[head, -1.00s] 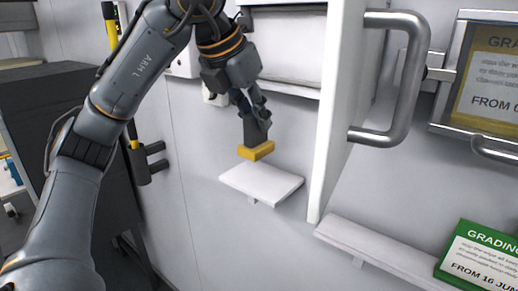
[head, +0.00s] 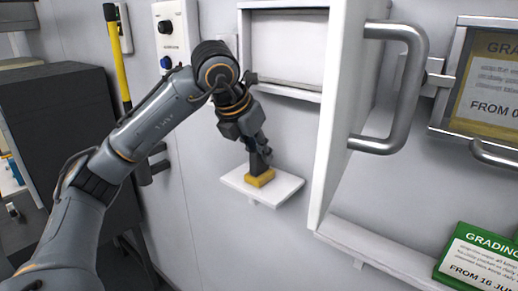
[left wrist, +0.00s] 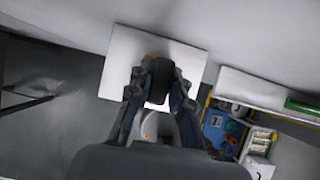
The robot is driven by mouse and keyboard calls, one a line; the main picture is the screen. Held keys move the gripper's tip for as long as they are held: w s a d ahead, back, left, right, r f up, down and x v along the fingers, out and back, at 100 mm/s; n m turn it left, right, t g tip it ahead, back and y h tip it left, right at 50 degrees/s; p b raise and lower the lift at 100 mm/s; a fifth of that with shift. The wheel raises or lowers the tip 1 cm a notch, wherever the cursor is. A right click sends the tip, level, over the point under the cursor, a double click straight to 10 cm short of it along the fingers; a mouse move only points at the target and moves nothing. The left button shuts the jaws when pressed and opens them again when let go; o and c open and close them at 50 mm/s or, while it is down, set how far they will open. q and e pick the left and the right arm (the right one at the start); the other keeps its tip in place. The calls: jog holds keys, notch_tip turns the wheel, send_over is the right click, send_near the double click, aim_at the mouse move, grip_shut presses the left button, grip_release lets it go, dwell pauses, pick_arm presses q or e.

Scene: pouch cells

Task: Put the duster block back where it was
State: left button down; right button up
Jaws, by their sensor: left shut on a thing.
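The duster block has a dark grey upper part and a yellow base (head: 260,178). It stands upright on, or just over, the small white wall shelf (head: 285,190); I cannot tell if it bears on the shelf. My left gripper (head: 257,150) is shut on the dark part from above. In the left wrist view the dark top of the duster block (left wrist: 158,88) sits between the fingers, over the white shelf (left wrist: 122,58). Most of the yellow base is hidden there. My right gripper is not in view.
An open white cabinet door (head: 340,110) with a grey handle (head: 408,90) stands just right of the shelf. A longer ledge (head: 375,250) holds a green grading sign (head: 478,258). A wall panel with knobs (head: 168,45) is at upper left.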

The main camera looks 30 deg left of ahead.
pick_arm(q)
jog(key=c, duration=1.2)
grip_release()
jog(key=shift+f, duration=0.1)
jog(key=v, duration=1.2)
jog(key=shift+r, duration=0.2)
jog(key=shift+d+f, duration=0.1)
